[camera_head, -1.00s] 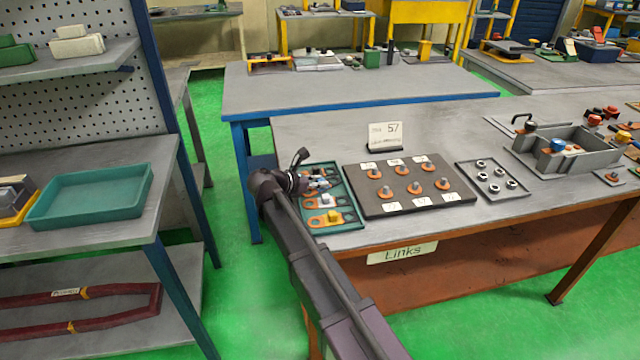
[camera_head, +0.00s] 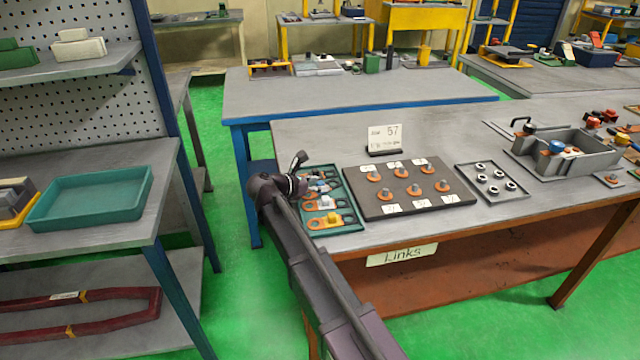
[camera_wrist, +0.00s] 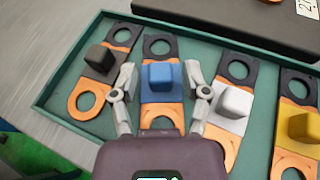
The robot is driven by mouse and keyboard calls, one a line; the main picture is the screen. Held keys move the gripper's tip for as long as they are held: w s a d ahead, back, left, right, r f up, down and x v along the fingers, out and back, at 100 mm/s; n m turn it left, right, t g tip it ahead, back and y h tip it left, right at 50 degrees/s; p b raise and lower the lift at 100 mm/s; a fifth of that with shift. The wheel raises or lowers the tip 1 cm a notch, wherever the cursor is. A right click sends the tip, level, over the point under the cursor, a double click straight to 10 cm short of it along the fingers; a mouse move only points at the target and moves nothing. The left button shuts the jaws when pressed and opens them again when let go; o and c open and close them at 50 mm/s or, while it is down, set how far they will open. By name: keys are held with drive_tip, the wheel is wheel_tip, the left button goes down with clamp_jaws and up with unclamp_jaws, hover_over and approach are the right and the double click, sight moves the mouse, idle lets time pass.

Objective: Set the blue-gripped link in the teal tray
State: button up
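The blue-gripped link (camera_wrist: 162,82) lies in a green links tray (camera_wrist: 60,92), between a black-gripped link (camera_wrist: 100,65) and a white-gripped link (camera_wrist: 233,105). It is a copper-coloured bar with dark parts, round end holes and a blue block on top. My gripper (camera_wrist: 162,72) is open, with a finger on each side of the blue block and a gap on both sides. In the head view my gripper (camera_head: 310,184) is over this tray and partly hides the links. An empty teal tray (camera_head: 90,198) stands on the left bench.
A yellow-gripped link (camera_wrist: 302,125) lies at the right in the links tray. A dark board (camera_head: 410,188) with copper pieces stands close beside that tray. An open green floor gap (camera_head: 228,270) separates the benches.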

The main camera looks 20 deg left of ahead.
drive_tip(key=shift+s+d+f+g, duration=0.3)
drive_tip(key=shift+s+d+f, duration=0.2)
drive_tip(key=shift+r+p, duration=0.2)
drive_tip(key=shift+p, duration=0.1)
drive_tip(key=shift+w+r, duration=0.1)
drive_tip(key=shift+r, duration=0.05)
drive_tip(key=shift+a+r+p, duration=0.2)
drive_tip(key=shift+a+p, duration=0.1)
drive_tip(key=shift+p, duration=0.25)
drive_tip(key=p+v, duration=0.2)
drive_tip(key=v, duration=0.2)
drive_tip(key=p+v, duration=0.2)
drive_tip(key=v, duration=0.3)
drive_tip(key=shift+a+r, duration=0.25)
drive_tip(key=shift+a, duration=0.2)
drive_tip(key=shift+v, duration=0.9)
drive_tip(key=shift+f, duration=0.15)
